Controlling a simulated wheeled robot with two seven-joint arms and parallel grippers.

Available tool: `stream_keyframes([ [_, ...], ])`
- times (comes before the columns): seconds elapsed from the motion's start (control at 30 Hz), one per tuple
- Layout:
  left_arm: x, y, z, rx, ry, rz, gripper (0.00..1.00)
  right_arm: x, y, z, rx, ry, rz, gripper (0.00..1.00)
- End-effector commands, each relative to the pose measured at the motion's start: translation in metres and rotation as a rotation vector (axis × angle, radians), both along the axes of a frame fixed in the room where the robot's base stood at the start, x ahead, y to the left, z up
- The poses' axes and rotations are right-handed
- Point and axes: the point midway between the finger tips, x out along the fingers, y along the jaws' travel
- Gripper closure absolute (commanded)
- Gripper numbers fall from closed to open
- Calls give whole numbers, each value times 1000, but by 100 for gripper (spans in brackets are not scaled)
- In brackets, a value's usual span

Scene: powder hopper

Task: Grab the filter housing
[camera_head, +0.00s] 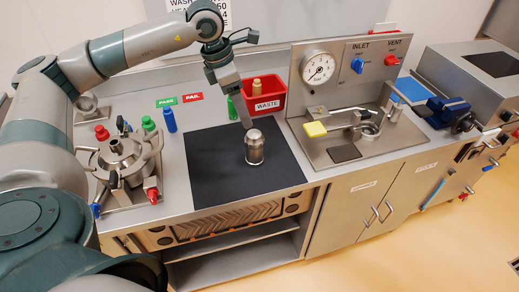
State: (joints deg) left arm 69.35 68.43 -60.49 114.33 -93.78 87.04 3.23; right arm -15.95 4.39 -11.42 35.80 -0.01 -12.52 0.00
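A small silver metal cylinder with a knob on its lid, which looks like the filter housing (254,150), stands upright on the black mat (212,165). My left gripper (246,122) points down just above and behind it, with its tips close to the lid. I cannot tell whether the tips touch the housing or how far apart the fingers are. My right gripper is not in view.
A red waste bin (268,101) stands behind the mat. A metal hopper fitting (124,158) stands left of the mat, with green and blue bottles (169,120) behind it. A gauge panel (320,68) with a clamp station stands to the right.

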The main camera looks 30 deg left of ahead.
Motion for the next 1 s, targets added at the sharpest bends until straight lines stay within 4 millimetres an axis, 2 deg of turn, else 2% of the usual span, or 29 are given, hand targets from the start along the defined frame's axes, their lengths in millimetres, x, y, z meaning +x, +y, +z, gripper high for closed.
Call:
stream_keyframes([
  [0.13, 0, -1, 0, -2, 0, -1, 33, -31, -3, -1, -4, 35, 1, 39],
  [0.27, 0, -2, -1, -3, 0, -2, 33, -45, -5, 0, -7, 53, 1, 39],
  [0.43, 2, -4, -10, -4, 2, -2, 33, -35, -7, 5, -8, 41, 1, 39],
  [0.63, 8, -9, -37, -5, 4, -3, 33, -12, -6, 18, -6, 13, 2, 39],
  [0.77, 13, -13, -59, -5, 4, -2, 33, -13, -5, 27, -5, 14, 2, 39],
  [1.0, 21, -21, -99, -5, 2, -4, 33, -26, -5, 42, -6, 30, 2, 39],
])
